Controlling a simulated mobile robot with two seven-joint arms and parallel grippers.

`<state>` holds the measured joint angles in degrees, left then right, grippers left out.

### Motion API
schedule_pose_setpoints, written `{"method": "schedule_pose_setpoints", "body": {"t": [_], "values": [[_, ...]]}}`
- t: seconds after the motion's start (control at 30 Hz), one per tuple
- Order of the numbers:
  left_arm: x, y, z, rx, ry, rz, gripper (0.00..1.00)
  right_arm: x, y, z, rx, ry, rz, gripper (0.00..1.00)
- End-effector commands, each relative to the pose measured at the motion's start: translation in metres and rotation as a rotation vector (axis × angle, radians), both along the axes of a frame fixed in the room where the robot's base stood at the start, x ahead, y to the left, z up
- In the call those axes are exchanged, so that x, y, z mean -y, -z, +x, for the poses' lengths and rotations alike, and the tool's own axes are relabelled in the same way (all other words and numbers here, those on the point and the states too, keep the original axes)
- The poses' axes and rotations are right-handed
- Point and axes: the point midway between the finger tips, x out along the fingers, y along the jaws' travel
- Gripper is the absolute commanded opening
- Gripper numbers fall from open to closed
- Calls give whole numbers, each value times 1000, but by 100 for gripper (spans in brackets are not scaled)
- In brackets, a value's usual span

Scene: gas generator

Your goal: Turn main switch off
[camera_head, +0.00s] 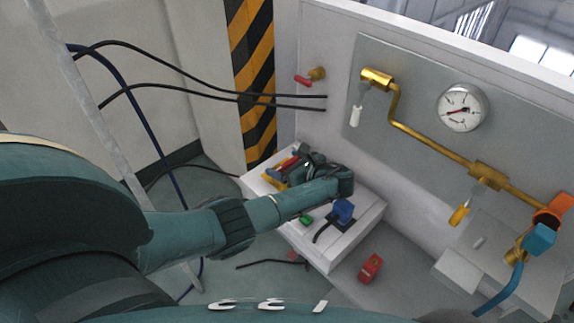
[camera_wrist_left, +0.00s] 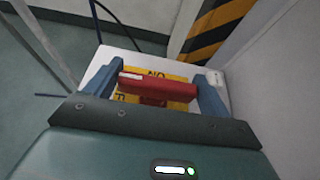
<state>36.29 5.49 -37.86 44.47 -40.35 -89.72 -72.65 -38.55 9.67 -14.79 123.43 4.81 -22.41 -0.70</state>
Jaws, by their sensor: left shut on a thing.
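The main switch has a red handle (camera_wrist_left: 158,88) on a yellow plate (camera_wrist_left: 180,72) with black lettering, on top of a white box. In the wrist view, the blue fingers of my left gripper (camera_wrist_left: 160,92) stand at the two ends of the red handle, shut on it. In the head view, my left arm reaches over the white box (camera_head: 330,242), and the gripper (camera_head: 300,165) partly hides the red handle and yellow plate (camera_head: 273,180). My right gripper is not in view.
A blue switch (camera_head: 342,211) and a green button (camera_head: 306,219) sit on the box near my arm. A red box (camera_head: 371,267) lies on the floor. The wall panel holds brass pipes (camera_head: 430,137) and a gauge (camera_head: 462,107). Black cables (camera_head: 200,80) hang at left.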

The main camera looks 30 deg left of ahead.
Motion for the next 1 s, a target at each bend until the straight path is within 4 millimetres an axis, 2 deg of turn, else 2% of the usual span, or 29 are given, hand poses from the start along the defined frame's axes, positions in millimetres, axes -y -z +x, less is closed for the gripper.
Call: {"method": "schedule_pose_setpoints", "body": {"t": [0.4,0.43,0.63,0.87,1.0], "values": [[-1,-1,-1,2,-14,1,41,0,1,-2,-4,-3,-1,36],[-2,-1,-1,2,-14,1,84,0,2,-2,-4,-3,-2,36],[-1,-1,0,2,-10,2,100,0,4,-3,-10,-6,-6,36],[0,-1,0,1,-8,1,100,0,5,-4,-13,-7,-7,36],[11,-6,-2,2,-5,-2,100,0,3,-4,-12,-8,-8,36]]}}
